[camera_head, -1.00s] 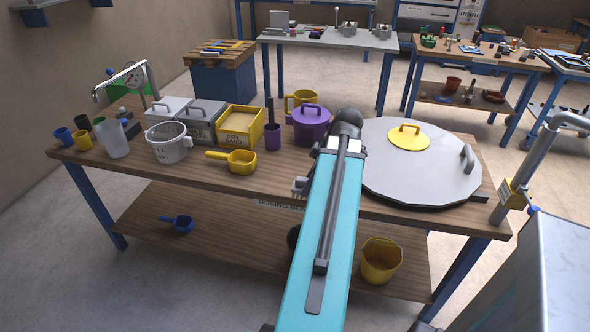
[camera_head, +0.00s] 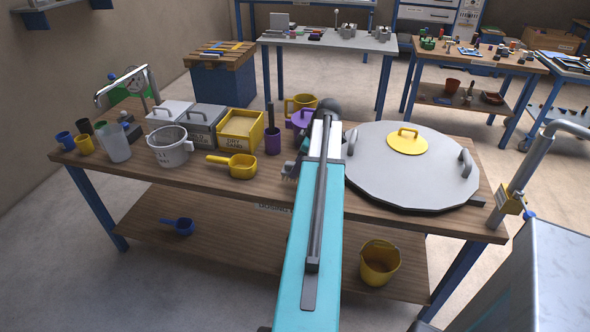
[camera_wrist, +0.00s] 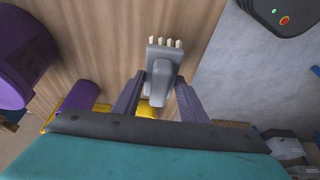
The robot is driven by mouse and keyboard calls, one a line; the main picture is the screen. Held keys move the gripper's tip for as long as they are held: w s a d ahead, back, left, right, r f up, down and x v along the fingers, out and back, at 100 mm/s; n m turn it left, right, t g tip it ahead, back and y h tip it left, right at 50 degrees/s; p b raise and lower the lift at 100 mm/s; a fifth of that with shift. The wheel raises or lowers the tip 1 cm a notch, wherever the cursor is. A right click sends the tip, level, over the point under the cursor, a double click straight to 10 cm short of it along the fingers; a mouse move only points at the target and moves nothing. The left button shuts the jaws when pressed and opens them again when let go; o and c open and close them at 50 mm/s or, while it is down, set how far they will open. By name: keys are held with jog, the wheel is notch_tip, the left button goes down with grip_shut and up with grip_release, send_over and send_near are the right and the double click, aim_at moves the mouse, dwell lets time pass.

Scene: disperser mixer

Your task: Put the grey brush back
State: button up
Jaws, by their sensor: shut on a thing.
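My gripper (camera_wrist: 160,82) is shut on the grey brush (camera_wrist: 158,62), with a finger on each side of it. The brush's pale bristles point away from the gripper, toward the top of the wrist view. My arm hides most of the gripper there. I cannot tell whether the brush touches the bench.
A purple cup (camera_head: 272,143) with a dark stick in it and a purple lidded pot (camera_head: 301,119) stand left of my arm. A yellow scoop (camera_head: 238,165) lies farther left. A large round grey lid (camera_head: 410,180) covers the bench's right side.

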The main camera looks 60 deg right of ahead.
jog(key=shift+w+d, duration=0.7)
jog(key=shift+w, duration=0.15)
jog(key=shift+f, duration=0.15)
jog(key=shift+f+p, duration=0.7)
jog(key=shift+f, duration=0.95)
jog(key=shift+f, duration=0.2)
jog(key=o, duration=1)
jog(key=shift+r, duration=0.2)
jog(key=shift+b+v, duration=1.2)
jog(key=shift+v, duration=4.8)
